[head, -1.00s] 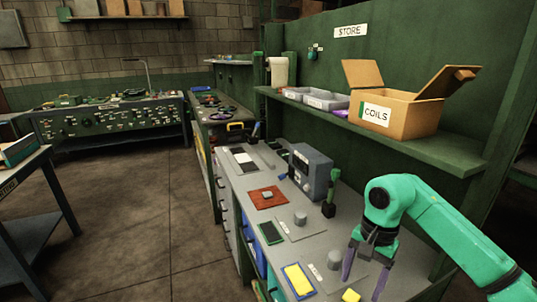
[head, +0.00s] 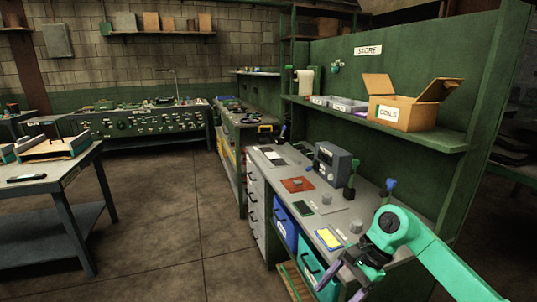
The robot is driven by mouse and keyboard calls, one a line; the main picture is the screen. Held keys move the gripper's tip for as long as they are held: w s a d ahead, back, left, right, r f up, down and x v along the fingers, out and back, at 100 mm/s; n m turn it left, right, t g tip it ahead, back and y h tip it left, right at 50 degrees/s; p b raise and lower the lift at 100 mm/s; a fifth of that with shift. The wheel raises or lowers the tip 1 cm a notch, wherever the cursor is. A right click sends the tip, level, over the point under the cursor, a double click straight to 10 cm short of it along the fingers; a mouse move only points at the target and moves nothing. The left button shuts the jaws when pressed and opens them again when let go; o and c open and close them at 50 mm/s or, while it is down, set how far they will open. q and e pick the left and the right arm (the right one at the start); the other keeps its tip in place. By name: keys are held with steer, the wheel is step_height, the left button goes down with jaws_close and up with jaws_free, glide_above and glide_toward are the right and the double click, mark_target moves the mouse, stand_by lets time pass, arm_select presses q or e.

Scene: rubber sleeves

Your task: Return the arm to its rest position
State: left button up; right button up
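My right arm comes in from the lower right in green, and its gripper (head: 347,286) hangs at the bottom of the head view, in front of the workbench's front edge. Its two purple fingers look spread apart, with nothing seen between them; the tips are close to the lower picture edge. My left gripper is not in view.
The workbench (head: 316,217) holds a grey box device (head: 332,162), a red mat (head: 297,185), a yellow pad (head: 328,239) and grey cylinders. Blue (head: 285,228) and green bins sit beneath. A shelf above carries an open coils carton (head: 405,110). Floor (head: 170,225) at left is clear.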

steer(key=w+a+f+m+t+y, duration=0.55)
steer(key=w+m+t+y, duration=0.2)
steer(key=m, duration=0.95)
steer(key=s+d+f+m+t+h, duration=0.1)
steer(key=d+f+m+t+h, duration=0.25)
steer(key=d+f+m, duration=0.6)
steer(key=s+d+f+m+t+h, duration=0.15)
steer(key=d+f+m+h, duration=0.3)
steer(key=f+m, duration=1)
steer(key=s+d+f+m+g+h, duration=0.35)
steer(key=s+f+m, duration=0.25)
steer(key=s+f, duration=0.55)
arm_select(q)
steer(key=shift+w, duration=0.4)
arm_select(e)
steer(key=s+f+m+g+h, duration=0.1)
steer(key=s+f+m+g, duration=0.2)
steer(key=s, duration=1.1)
steer(key=s+f+m+g+h, duration=0.1)
steer(key=s+f+m+g, duration=0.3)
steer(key=s, duration=1)
step_height(320, 180, down, 5)
steer(key=m, duration=0.2)
steer(key=shift+s+a+r+m, duration=0.15)
steer(key=shift+s+m, duration=0.1)
steer(key=shift+m, duration=0.15)
